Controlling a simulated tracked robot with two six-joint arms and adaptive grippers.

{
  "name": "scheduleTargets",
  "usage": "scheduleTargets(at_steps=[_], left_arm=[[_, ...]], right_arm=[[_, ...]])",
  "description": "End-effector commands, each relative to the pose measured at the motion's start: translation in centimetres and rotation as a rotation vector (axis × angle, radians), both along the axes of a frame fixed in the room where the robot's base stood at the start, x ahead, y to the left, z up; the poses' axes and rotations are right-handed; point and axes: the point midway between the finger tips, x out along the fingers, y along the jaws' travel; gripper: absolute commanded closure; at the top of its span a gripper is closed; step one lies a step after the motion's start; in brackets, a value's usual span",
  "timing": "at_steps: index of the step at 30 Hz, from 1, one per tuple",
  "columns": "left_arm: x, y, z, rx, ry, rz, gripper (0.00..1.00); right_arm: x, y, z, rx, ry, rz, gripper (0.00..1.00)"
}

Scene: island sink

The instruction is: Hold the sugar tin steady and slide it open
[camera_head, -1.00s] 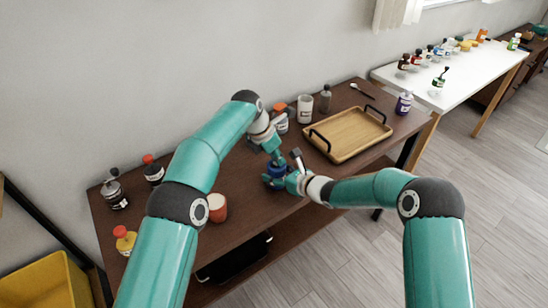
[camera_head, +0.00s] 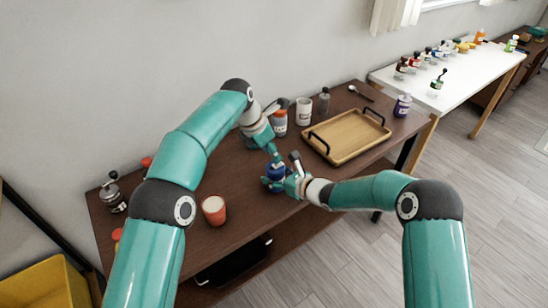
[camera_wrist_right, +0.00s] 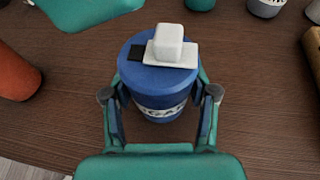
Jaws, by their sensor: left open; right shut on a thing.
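The sugar tin (camera_head: 275,171) is a blue, upright can near the table's front edge, with part of a white label legible in the right wrist view (camera_wrist_right: 158,84). On its lid is a white slider with a square knob (camera_wrist_right: 168,45); a dark square opening (camera_wrist_right: 136,54) shows to its left. My right gripper (camera_head: 289,182) is shut around the tin's body, one finger on each side in the right wrist view (camera_wrist_right: 160,97). My left gripper (camera_head: 273,151) is open, just above and behind the tin, apart from the knob. A teal part at the wrist view's top left seems to be it.
An orange cup (camera_head: 214,212) stands left of the tin. A wooden tray (camera_head: 346,137) with black handles lies to the right. A white canister (camera_head: 304,111) and several jars stand at the back. The table between cup and tin is bare.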

Motion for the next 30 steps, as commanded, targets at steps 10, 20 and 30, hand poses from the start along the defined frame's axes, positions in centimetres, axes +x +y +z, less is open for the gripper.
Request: scheduleTargets(at_steps=[10,20,30], left_arm=[[-1.4,2.0,5.9,0.0,-0.001,0.0,0.56],[-1.7,2.4,7.0,-0.001,0.001,0.0,0.56],[-1.7,2.4,6.9,0.0,0.001,0.0,0.56]], right_arm=[[0.0,0.0,0.0,0.0,0.0,0.0,0.81],[0.0,0.0,0.0,0.0,0.0,0.0,0.81],[0.0,0.0,0.0,0.0,0.0,0.0,0.2]])
